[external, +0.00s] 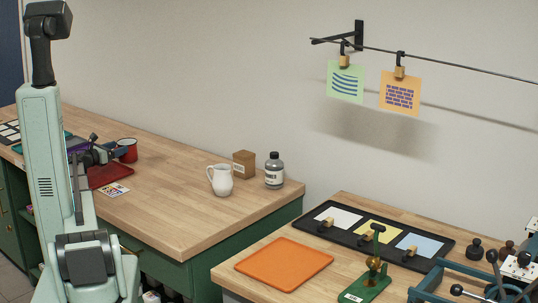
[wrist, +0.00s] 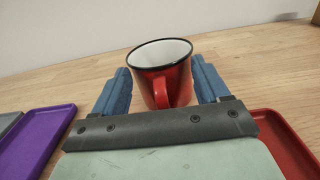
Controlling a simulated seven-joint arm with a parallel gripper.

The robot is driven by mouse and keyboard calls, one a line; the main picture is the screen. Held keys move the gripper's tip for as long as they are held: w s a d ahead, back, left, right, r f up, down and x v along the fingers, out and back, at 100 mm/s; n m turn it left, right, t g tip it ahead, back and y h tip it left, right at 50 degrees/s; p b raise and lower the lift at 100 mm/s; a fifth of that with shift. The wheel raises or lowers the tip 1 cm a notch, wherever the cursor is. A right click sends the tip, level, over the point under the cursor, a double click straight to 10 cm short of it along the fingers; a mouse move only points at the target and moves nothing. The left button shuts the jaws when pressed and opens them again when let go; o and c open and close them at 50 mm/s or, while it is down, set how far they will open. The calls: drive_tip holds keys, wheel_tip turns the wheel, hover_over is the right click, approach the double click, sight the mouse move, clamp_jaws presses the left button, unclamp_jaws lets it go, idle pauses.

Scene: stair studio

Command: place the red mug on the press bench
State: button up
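The red mug (external: 127,149) with a dark rim and pale inside stands upright on the long wooden bench at the left, by the wall. In the wrist view the mug (wrist: 165,75) is straight ahead, its handle facing me. My gripper (external: 108,152) is low beside the mug. Its blue fingers (wrist: 163,85) are spread, one on each side of the mug; whether they touch it is unclear. The wooden bench at the front right (external: 345,203), with a blue-grey press (external: 430,285) at its right edge, looks like the press bench.
A red tray (external: 112,175) lies by my gripper; a purple tray (wrist: 38,140) is left of it. A white jug (external: 220,180), brown box (external: 244,164) and grey bottle (external: 274,171) stand farther right. The front-right bench holds an orange mat (external: 284,264) and green stand (external: 365,288).

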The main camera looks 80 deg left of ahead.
clamp_jaws()
idle(0.5)
